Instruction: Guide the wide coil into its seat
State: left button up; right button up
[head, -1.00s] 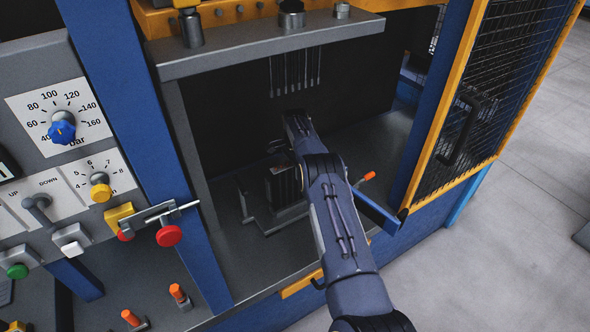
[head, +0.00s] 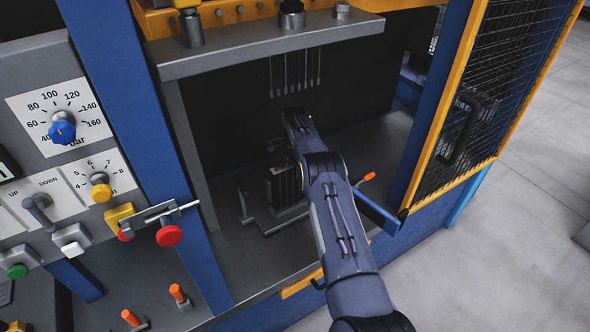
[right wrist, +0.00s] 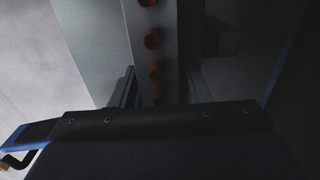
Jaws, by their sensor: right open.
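The wide coil (head: 284,187) is a dark finned block standing upright inside the press bay, partly hidden by my right forearm. It stands at a grey seat fixture (head: 262,226) on the bay floor; I cannot tell how fully it is seated. My right gripper (head: 280,150) is open at the top of the coil, mostly hidden behind my wrist. In the right wrist view, the coil's grey end plate (right wrist: 143,62) with a row of copper tube ends runs between the open fingers (right wrist: 160,92). My left gripper is out of view.
Several thin expander rods (head: 295,75) hang above the bay under a grey plate (head: 270,48). An orange-tipped lever (head: 368,177) is right of my forearm. A blue post (head: 150,150) and control panel bound the left; an open mesh door (head: 500,100) the right.

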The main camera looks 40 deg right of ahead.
jog(key=shift+r, duration=0.25)
jog(key=shift+r, duration=0.55)
jog(key=shift+r, duration=0.55)
jog(key=o, duration=0.6)
jog(key=shift+c, duration=0.2)
jog(key=shift+s+f, duration=0.1)
jog(key=shift+f, duration=0.05)
jog(key=o, duration=0.4)
jog(key=shift+o, duration=0.4)
jog(key=shift+o, duration=1.1)
